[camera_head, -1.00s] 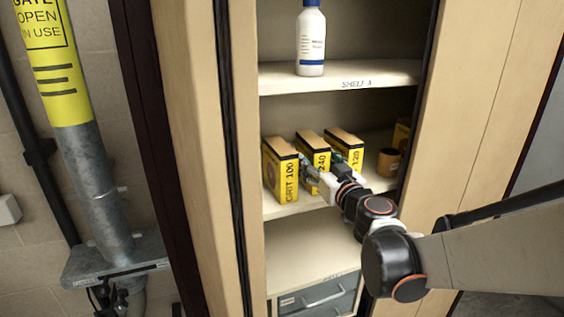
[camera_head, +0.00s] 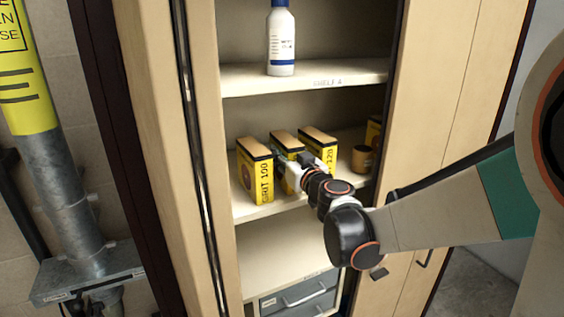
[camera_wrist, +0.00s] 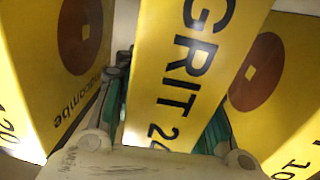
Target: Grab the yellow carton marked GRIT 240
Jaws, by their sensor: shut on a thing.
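In the wrist view the GRIT 240 carton (camera_wrist: 190,70) fills the middle, label tilted, with green-padded fingers on both sides. In the head view my gripper hides much of its front. It appears upright and in line with its neighbours; I cannot tell whether its base touches the shelf.
The GRIT 100 carton (camera_head: 255,172) stands close on the left, the GRIT 120 carton (camera_head: 320,142) close on the right. A brown cup (camera_head: 362,158) is further right. A white bottle (camera_head: 281,42) stands on the shelf above (camera_head: 240,80). Cabinet doors flank the opening.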

